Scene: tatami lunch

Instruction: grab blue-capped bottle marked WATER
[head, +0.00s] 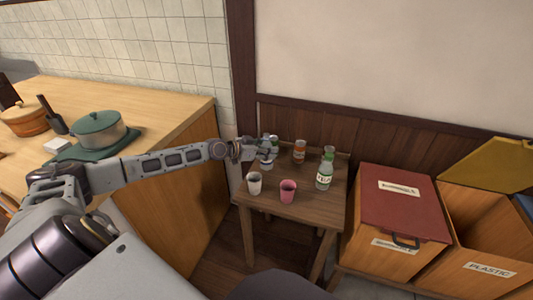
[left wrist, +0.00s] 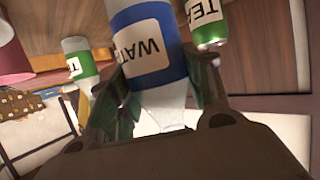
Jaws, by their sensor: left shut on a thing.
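The bottle marked WATER (left wrist: 148,45) has a blue band with a white label and fills the middle of the left wrist view; its cap cannot be made out. My left gripper (left wrist: 160,92) is shut on it, with one finger on each side. In the head view my left gripper (head: 262,150) is over the back left of the small wooden table (head: 306,212), and the bottle (head: 266,164) shows small and partly hidden beneath it. My right gripper is out of view.
A green TEA bottle (head: 324,176), another green container (head: 328,153), an orange container (head: 299,151), a white cup (head: 254,184) and a pink cup (head: 288,192) stand on the table. A counter (head: 175,110) lies left, and wooden bins (head: 400,215) stand right.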

